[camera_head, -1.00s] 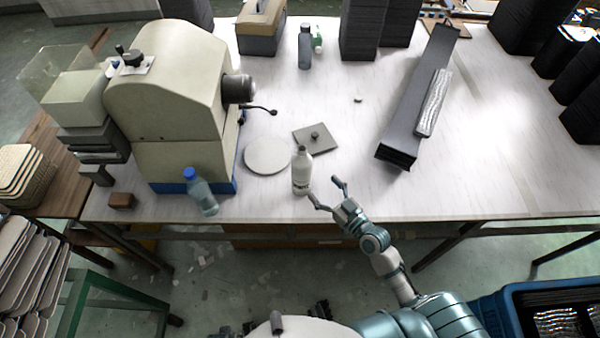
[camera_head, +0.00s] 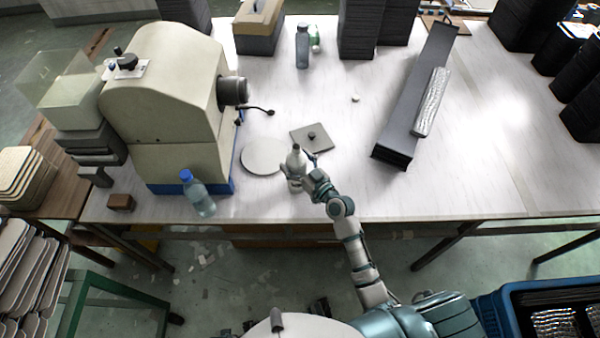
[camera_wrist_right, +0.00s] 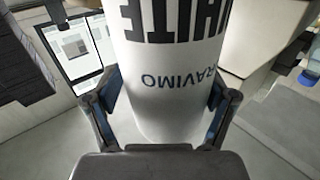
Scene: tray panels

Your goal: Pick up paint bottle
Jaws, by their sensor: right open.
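The paint bottle (camera_head: 295,165) is white with a narrow top and stands upright near the front edge of the white table (camera_head: 480,180). In the right wrist view its white label with dark lettering (camera_wrist_right: 170,60) fills the middle. My right gripper (camera_head: 302,172) is at the bottle. In the wrist view the gripper (camera_wrist_right: 165,105) is open, with one finger on each side of the bottle. I cannot tell whether the fingers touch it. My left gripper is not in view.
A clear bottle with a blue cap (camera_head: 197,194) stands at the front left beside the beige machine (camera_head: 165,100). A round grey disc (camera_head: 262,157) and a square plate with a knob (camera_head: 311,138) lie close behind the paint bottle.

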